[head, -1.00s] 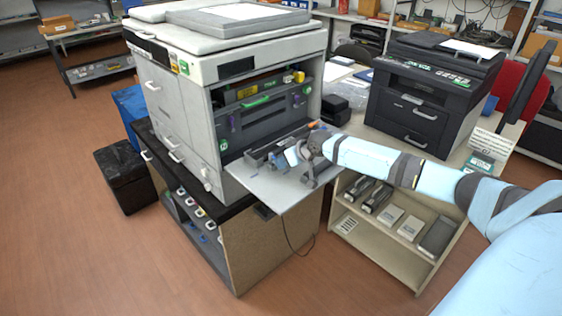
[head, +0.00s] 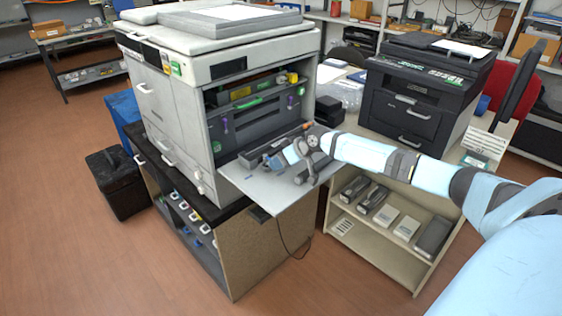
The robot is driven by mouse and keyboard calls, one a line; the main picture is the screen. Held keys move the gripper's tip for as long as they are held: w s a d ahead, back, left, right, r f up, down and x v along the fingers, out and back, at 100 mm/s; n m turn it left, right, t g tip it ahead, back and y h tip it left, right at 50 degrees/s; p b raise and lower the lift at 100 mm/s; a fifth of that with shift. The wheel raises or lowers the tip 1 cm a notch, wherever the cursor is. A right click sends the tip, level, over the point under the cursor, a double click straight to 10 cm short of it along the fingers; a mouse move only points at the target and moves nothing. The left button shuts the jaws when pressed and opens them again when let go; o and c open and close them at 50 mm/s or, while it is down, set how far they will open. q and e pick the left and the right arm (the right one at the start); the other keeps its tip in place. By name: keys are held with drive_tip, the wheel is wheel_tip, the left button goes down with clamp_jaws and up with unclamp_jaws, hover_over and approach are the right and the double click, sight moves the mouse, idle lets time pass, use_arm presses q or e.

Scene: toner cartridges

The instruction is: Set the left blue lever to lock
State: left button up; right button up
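The large grey-white copier (head: 170,95) stands with its side door (head: 262,192) folded down flat and its dark bay (head: 255,112) exposed. A small purple-blue lever (head: 224,124) shows at the left of the bay, hanging roughly upright. A similar one (head: 290,103) shows at the right. Their lock marks are too small to read. My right gripper (head: 281,159) is above the open door, in front of the bay and apart from the left lever. Its fingers are small and overlap dark parts behind, so I cannot tell whether they are open. My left gripper is not in view.
A dark long unit (head: 270,149) lies at the bay's mouth, close to my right gripper. A black printer (head: 425,95) stands on the table at right. A low shelf (head: 340,222) holds several cartridges and boxes. Open floor lies in front and at left.

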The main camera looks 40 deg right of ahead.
drive_tip(key=v, duration=1.4)
drive_tip(key=shift+w, duration=0.1)
idle(0.3)
